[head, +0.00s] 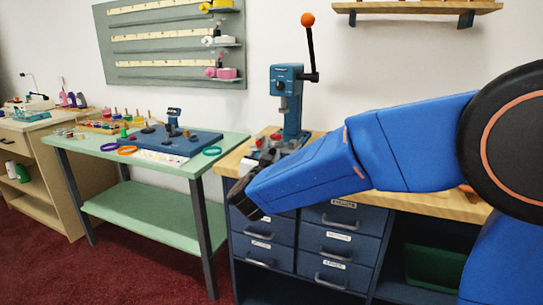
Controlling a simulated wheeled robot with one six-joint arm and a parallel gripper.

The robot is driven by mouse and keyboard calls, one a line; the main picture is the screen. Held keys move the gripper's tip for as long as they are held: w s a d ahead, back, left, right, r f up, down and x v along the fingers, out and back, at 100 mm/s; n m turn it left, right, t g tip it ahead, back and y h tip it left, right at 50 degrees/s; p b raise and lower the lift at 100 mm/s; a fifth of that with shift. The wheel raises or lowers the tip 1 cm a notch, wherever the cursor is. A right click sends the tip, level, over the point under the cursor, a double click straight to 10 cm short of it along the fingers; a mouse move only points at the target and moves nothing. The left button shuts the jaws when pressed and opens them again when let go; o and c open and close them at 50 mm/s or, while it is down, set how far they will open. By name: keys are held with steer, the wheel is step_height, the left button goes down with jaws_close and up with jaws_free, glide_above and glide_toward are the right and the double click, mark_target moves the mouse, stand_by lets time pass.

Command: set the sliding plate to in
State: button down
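A blue hand press (289,104) with a long black lever and an orange knob (307,19) stands upright on the wooden top of the drawer bench. The lever points up. Small red parts show at the foot of the press, beside my gripper. I cannot make out the sliding plate or how it is set; my gripper and forearm cover part of the press's foot. My gripper (262,160) is dark and small in the view, at the front left of the press's foot. I cannot tell whether its fingers are open or touch anything.
The wooden bench top (234,162) sits over blue drawers (327,243). A green table (80,142) to the left holds a dark blue board (198,143) and coloured rings. A wall shelf (418,7) hangs at upper right, and a grey-green rack panel (125,48) at upper left. Red floor lies in front.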

steer(key=shift+w+d, duration=0.25)
steer(key=shift+w, duration=0.4)
steer(key=shift+w+d, duration=0.2)
steer(key=shift+w, duration=0.45)
steer(key=shift+w+d, duration=0.25)
steer(key=shift+w, duration=0.4)
steer(key=c, duration=1.6)
jaws_free()
steer(key=s+a, duration=0.1)
steer(key=s, duration=1)
steer(key=s+a, duration=0.1)
steer(key=s, duration=0.5)
steer(key=shift+s+a, duration=0.15)
steer(key=shift+a, duration=0.15)
steer(key=shift+c, duration=0.6)
